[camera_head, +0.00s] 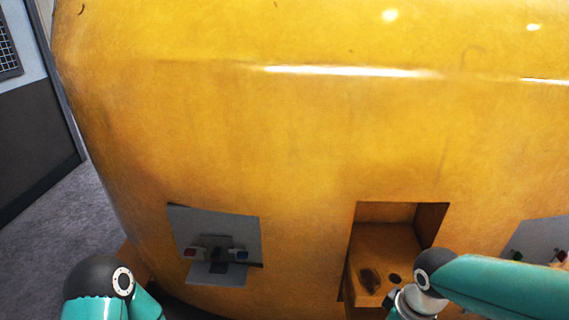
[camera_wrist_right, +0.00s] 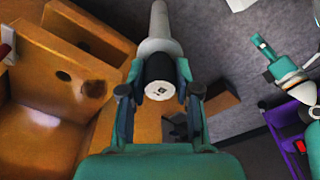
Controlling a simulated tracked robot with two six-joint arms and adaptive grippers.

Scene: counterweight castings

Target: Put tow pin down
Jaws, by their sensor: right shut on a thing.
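The pin is held apart from the yellow-orange casting (camera_wrist_right: 30,60), whose recess walls and holed ledge show at left in the wrist view. In the head view the recess (camera_head: 385,245) opens low in the casting, with a dark hole (camera_head: 394,278) in its ledge. My right wrist is in front of the recess, and the fingers and pin are out of sight there.
A grey plate with a small fixture (camera_head: 215,240) is set in the casting left of the recess. Another grey plate (camera_head: 540,240) is partly visible at right. Open grey floor (camera_head: 60,240) lies at the far left.

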